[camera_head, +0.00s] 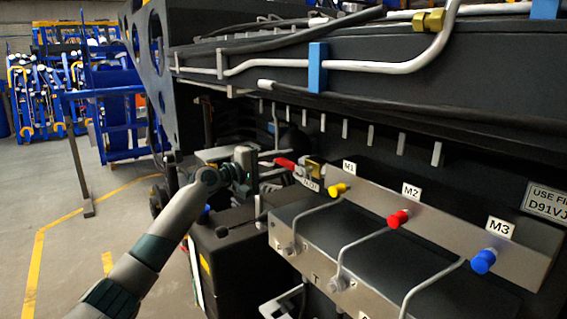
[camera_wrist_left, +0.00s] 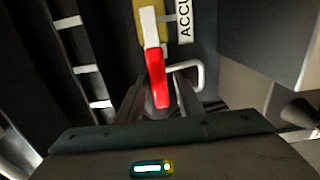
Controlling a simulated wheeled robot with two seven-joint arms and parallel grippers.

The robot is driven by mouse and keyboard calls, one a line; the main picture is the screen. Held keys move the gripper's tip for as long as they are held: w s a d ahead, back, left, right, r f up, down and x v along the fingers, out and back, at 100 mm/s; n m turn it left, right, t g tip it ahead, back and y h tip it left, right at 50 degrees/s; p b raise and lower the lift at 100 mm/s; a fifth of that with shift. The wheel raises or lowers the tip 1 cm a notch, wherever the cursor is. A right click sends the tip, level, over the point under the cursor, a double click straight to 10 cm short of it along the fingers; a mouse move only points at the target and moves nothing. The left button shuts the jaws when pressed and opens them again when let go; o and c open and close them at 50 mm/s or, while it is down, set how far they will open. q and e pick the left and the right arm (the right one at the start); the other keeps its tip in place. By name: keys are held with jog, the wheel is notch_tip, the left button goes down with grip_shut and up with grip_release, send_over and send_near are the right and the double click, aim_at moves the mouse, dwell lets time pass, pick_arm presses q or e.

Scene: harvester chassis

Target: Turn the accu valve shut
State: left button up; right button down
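The accu valve has a red lever (camera_head: 286,163) and a yellow body (camera_head: 314,168), with the ACCU label (camera_head: 310,184) just below it in the head view. In the left wrist view the red lever (camera_wrist_left: 156,75) hangs down from the yellow body (camera_wrist_left: 149,22), beside the upright ACCU label (camera_wrist_left: 185,20). My left gripper (camera_head: 270,168) points at the lever from the left. In the wrist view its dark fingers (camera_wrist_left: 157,100) stand on either side of the lever's free end, apart; contact is hard to make out. My right gripper is not in view.
Right of the valve is a metal manifold (camera_head: 440,225) with yellow, red and blue caps at M1, M2 and M3. Grey pipes run in front of it. A dark chassis beam (camera_head: 400,85) overhangs above. Open floor (camera_head: 60,250) lies at the left.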

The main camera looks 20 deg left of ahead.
pick_arm(q)
grip_shut()
